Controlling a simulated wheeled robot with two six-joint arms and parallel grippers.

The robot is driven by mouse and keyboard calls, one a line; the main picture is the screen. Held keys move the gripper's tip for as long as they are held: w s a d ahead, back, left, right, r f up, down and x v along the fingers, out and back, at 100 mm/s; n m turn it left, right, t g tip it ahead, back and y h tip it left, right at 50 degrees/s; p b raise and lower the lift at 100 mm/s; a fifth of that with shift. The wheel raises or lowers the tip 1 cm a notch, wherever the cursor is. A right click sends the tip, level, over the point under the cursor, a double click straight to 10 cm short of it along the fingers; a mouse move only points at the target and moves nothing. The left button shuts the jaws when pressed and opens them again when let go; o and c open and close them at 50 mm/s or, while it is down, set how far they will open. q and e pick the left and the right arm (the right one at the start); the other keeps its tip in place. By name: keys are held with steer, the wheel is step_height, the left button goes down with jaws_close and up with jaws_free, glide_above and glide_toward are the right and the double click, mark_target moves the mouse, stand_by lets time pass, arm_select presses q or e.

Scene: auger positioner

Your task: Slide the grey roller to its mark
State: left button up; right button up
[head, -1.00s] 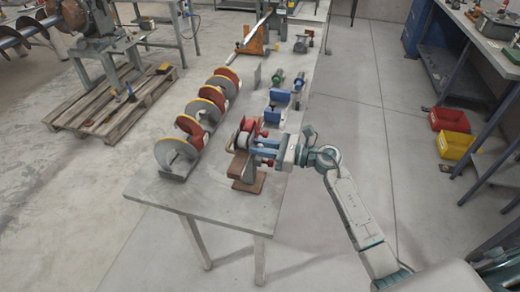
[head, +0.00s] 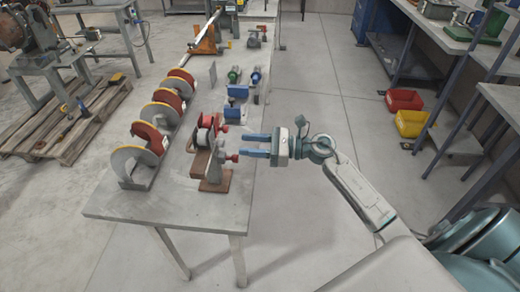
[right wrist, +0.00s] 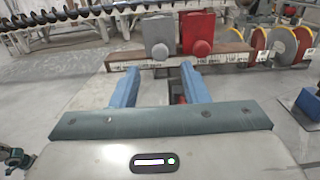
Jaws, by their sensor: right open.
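The grey roller (right wrist: 159,33) is a grey block with a round grey knob on its front. It sits on a brown rail (right wrist: 235,57) with a pale, marked front edge, close beside a red block (right wrist: 198,30) with a red knob. In the head view this positioner (head: 214,180) stands at the table's right edge; the grey part is hard to make out there. My right gripper (head: 243,146) is open and empty, right of the positioner and apart from it. In the right wrist view its blue fingers (right wrist: 158,76) point at the grey knob. My left gripper is not in view.
Orange-rimmed auger discs (head: 132,162) stand in a row on the grey table (head: 170,205), left of the positioner. Blue fixtures (head: 235,100) lie beyond it. Red (head: 403,99) and yellow (head: 411,124) bins sit at the far right. Floor right of the table is clear.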

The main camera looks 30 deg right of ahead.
steer(key=shift+b+v, duration=0.35)
steer(key=shift+v, duration=1.05)
